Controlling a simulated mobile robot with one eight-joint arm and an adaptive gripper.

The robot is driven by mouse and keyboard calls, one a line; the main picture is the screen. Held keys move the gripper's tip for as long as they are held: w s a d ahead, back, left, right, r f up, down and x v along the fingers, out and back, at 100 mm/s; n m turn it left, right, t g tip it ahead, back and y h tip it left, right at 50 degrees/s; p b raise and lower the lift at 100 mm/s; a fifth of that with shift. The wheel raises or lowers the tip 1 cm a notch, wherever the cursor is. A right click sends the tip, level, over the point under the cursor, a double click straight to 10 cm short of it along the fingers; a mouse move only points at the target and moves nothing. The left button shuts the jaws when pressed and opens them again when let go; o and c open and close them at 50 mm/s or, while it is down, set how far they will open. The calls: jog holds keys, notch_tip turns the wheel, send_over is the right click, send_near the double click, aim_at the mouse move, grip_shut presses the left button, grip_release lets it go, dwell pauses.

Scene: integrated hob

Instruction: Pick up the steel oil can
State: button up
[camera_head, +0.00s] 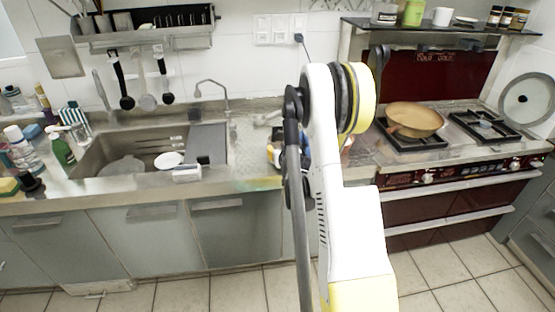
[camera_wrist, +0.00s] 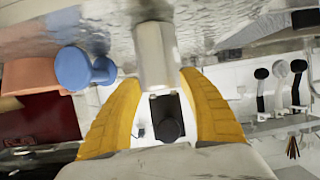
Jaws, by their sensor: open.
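In the wrist view, which looks upside down, a plain pale grey cylinder, apparently the steel oil can (camera_wrist: 155,52), stands on the shiny counter. My gripper (camera_wrist: 158,79) is open, with one yellow finger on each side of the can's near end. A gap seems to show on both sides, but I cannot tell whether either finger touches it. In the head view my white arm covers this part of the counter, so the can and the fingertips cannot be made out there.
A blue object (camera_wrist: 75,68) and an orange one (camera_wrist: 32,75) stand close beside the can on the counter. In the head view, the sink (camera_head: 140,152) is to the left, and a pan (camera_head: 414,118) sits on the hob to the right.

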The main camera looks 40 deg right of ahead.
aim_at(280, 138)
jog(key=shift+c, duration=0.5)
grip_shut()
jog(key=shift+r, duration=0.15)
notch_tip(280, 138, up, 5)
jog(key=p, duration=0.3)
jog(key=shift+f, duration=0.2)
jog(key=s+d+r+p, duration=0.3)
jog(key=d+r, duration=0.3)
jog(key=d, duration=0.5)
jog(key=shift+s+p, duration=0.4)
jog(key=shift+p, duration=0.15)
jog(key=shift+r, duration=0.1)
